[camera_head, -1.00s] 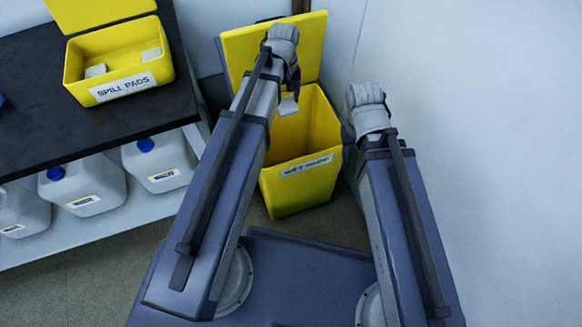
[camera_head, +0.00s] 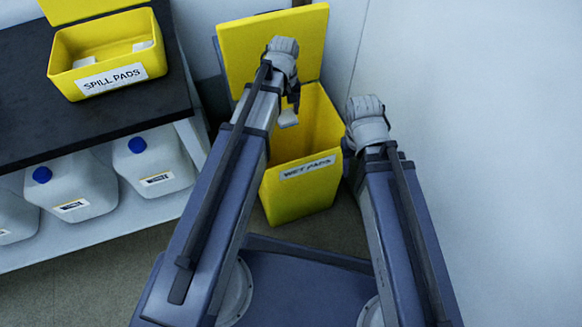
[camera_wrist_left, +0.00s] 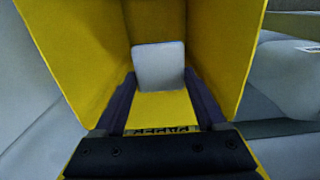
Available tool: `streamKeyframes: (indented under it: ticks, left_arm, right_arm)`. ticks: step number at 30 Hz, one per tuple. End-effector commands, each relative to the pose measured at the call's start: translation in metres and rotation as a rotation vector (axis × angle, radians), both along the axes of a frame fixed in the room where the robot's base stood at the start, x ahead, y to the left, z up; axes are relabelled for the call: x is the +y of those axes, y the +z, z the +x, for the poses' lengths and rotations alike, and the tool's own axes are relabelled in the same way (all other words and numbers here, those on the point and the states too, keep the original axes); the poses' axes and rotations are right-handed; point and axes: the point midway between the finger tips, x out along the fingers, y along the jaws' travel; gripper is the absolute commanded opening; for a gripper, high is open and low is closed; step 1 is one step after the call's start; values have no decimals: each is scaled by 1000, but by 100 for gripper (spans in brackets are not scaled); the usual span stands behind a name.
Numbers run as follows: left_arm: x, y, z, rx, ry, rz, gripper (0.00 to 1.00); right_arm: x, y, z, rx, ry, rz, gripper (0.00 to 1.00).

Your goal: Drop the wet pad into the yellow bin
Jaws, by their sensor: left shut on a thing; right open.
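The yellow bin (camera_head: 300,195) labelled "WET PADS" stands on the floor with its lid up at the back. My left gripper (camera_head: 290,108) is over the bin's open mouth, shut on a pale pad (camera_head: 288,119). In the left wrist view the pad (camera_wrist_left: 158,66) sits between the fingertips (camera_wrist_left: 160,85), with the bin's yellow walls (camera_wrist_left: 230,45) around it. I cannot tell how far above the bin's bottom it is. My right gripper is hidden behind its wrist in the head view.
A yellow box (camera_head: 108,75) labelled "SPILL PADS" sits open on the dark bench (camera_head: 30,130) at left, with pale pads in it. White jugs with blue caps (camera_head: 150,165) stand on the shelf below. A pale wall (camera_head: 480,120) closes the right side.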

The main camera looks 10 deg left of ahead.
Motion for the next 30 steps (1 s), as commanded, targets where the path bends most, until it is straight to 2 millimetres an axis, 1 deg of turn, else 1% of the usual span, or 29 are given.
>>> streamKeyframes:
  ticks: [1,3,11,12,18,19,26,30]
  left_arm:
    - [0,-9,0,0,0,0,22]
    - [0,-11,0,0,0,0,22]
    - [0,-10,0,0,0,0,22]
    - [0,-10,0,0,0,0,76]
    - [0,-10,0,0,0,0,98]
    - [0,-10,0,0,0,0,100]
    - [0,-9,0,0,0,0,100]
    - [0,-5,0,0,0,0,100]
  right_arm:
    - [0,-9,0,0,0,-1,50]
    - [0,-11,0,-1,1,-2,50]
    - [0,-10,0,-1,1,-2,50]
    - [0,-10,0,-1,1,-2,50]
    - [0,-10,0,-1,0,-2,50]
    - [0,-10,0,-1,0,-2,50]
    - [0,-9,0,-1,0,-2,50]
    - [0,-5,0,-1,0,-2,50]
